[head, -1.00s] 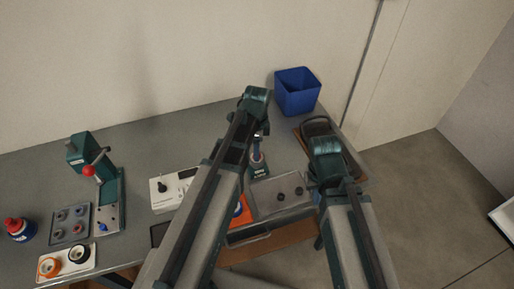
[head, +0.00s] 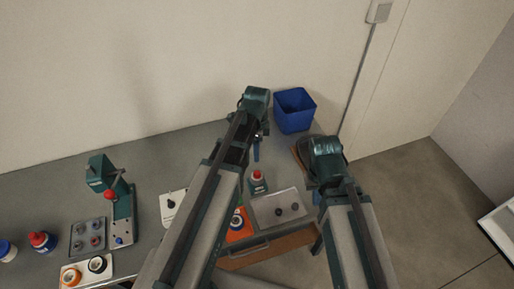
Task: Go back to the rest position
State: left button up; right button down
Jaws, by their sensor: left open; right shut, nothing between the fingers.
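My two arms reach forward from the bottom of the head view, over the table and clear of its objects. My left gripper (head: 257,148) shows only in part below the bent end of the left arm; it is open and holds nothing I can see. My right gripper (head: 312,188) is mostly hidden behind the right arm; it is shut and I see nothing in it.
The grey table (head: 150,153) bears a green press (head: 122,205), a grey tray (head: 279,209), a red-capped bottle (head: 258,183) and a blue bin (head: 294,111) at the back right. A wall stands behind.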

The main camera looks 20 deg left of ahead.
pick_arm(q)
jog(key=shift+f, duration=0.1)
dwell(0.3)
jog(key=s+d+f+n+y+b, duration=0.1)
jog(key=s+d+f+n+b, duration=0.9)
jog(key=s+f+b, duration=0.3)
jog(key=shift+s+d+n, duration=0.25)
jog(key=shift+s+n, duration=0.4)
jog(key=shift+n, duration=0.25)
jog(key=shift+f, duration=0.1)
